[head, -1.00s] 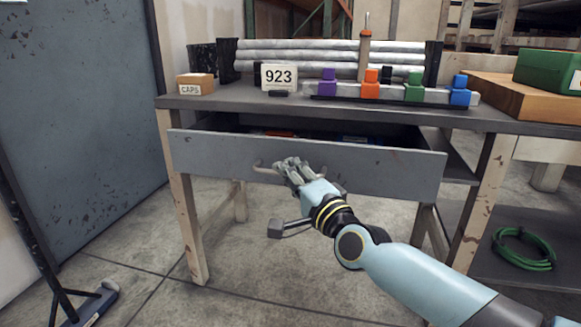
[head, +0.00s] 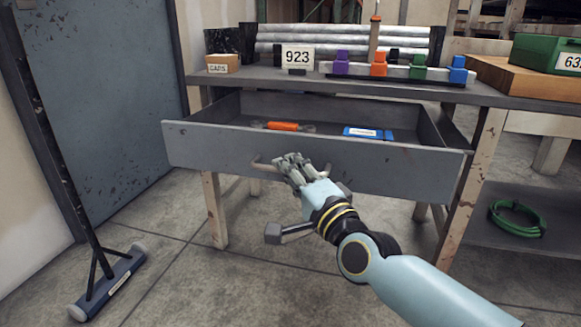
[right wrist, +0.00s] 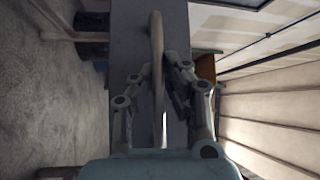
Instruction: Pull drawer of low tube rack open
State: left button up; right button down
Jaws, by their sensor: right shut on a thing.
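The grey drawer (head: 400,168) under the workbench stands well open, with its inside showing. An orange-handled tool (head: 283,126) and a blue packet (head: 367,132) lie in it. The low tube rack (head: 340,48) with silver tubes sits on the bench top above. My right gripper (head: 285,163) is shut on the drawer's bar handle (head: 262,165). In the right wrist view the handle (right wrist: 157,60) runs between the two fingers (right wrist: 158,90), with the drawer front behind it. My left gripper is not in view.
On the bench top (head: 330,84) stand a caps box (head: 222,64), a 923 sign (head: 297,57) and several coloured clamps. A green case (head: 545,52) is at the right. A green hose coil (head: 517,219) lies on the lower shelf.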

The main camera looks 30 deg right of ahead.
jog(key=shift+s+f, duration=0.1)
jog(key=shift+f, duration=0.3)
jog(key=c, duration=1.6)
grip_release()
jog(key=shift+d, duration=0.1)
jog(key=shift+o, duration=1.1)
jog(key=shift+r, duration=0.15)
jog(key=s+f, duration=0.1)
jog(key=s, duration=1)
jog(key=shift+s+a+f, duration=0.3)
jog(key=shift+s+a, duration=0.1)
jog(key=shift+a, duration=0.05)
